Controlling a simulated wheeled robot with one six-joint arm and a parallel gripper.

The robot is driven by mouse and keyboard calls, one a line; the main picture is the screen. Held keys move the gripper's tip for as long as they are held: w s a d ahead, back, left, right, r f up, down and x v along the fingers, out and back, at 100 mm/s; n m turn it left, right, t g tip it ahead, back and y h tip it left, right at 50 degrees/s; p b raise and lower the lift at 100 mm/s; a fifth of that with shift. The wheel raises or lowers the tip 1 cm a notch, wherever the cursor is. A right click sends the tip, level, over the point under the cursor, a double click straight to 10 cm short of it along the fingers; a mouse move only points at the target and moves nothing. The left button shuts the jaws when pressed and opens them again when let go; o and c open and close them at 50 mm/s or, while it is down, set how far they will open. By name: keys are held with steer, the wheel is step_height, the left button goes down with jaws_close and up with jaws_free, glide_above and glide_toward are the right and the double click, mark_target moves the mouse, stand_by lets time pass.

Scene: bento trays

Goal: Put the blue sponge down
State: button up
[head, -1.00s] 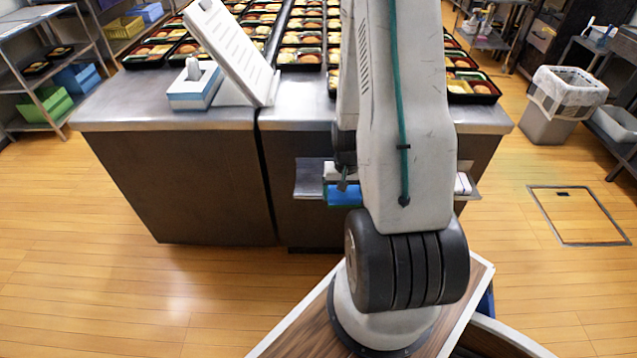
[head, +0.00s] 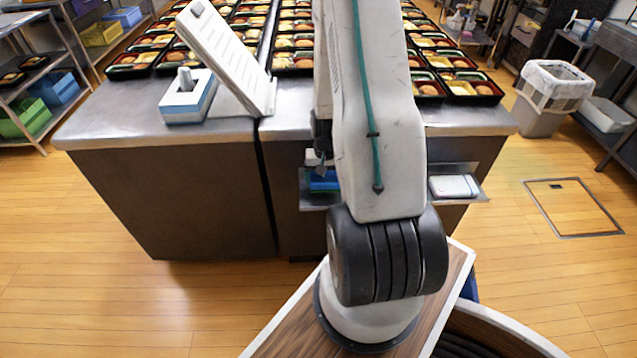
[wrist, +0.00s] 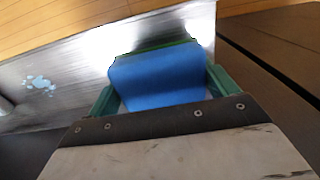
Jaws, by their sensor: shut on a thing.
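The blue sponge (wrist: 158,77) is between the green fingers of my gripper (wrist: 160,88) in the wrist view, and the gripper is shut on it. Past it is the metal shelf (wrist: 60,85) on the counter's side; I cannot tell whether the sponge touches it. In the head view the sponge (head: 323,180) shows as a blue patch over the shelf (head: 312,201), left of my arm. My gripper is mostly hidden there behind my arm.
A white folded item (head: 453,187) lies on the shelf's right part. The counter (head: 110,115) above carries rows of bento trays (head: 465,88), a white panel (head: 225,55) and a blue-white box (head: 187,98). A grey bin (head: 540,118) stands at right. Floor is clear at left.

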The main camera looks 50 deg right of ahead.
mark_target(324, 186)
steer(key=shift+w+d+f, duration=0.1)
steer(key=shift+w+f, duration=0.1)
steer(key=shift+f, duration=0.75)
steer(key=shift+w+d+f, duration=0.1)
steer(key=shift+w+f, duration=0.05)
steer(key=shift+f, duration=0.75)
steer(key=o, duration=0.8)
steer(key=shift+a+f, duration=0.1)
step_height(324, 186, up, 11)
steer(key=shift+r, duration=0.15)
steer(key=shift+w+r, duration=0.1)
steer(key=shift+r, duration=0.6)
steer(key=w+a+r+n, duration=0.2)
steer(key=a+r+n, duration=0.2)
steer(key=a+r, duration=1.25)
steer(key=s+a+r+n+t, duration=0.1)
steer(key=s+a+r+n, duration=0.4)
steer(key=s+a+r, duration=0.8)
steer(key=shift+s+a+r+n, duration=0.35)
steer(key=shift+s+a+n, duration=0.1)
steer(key=shift+s, duration=0.6)
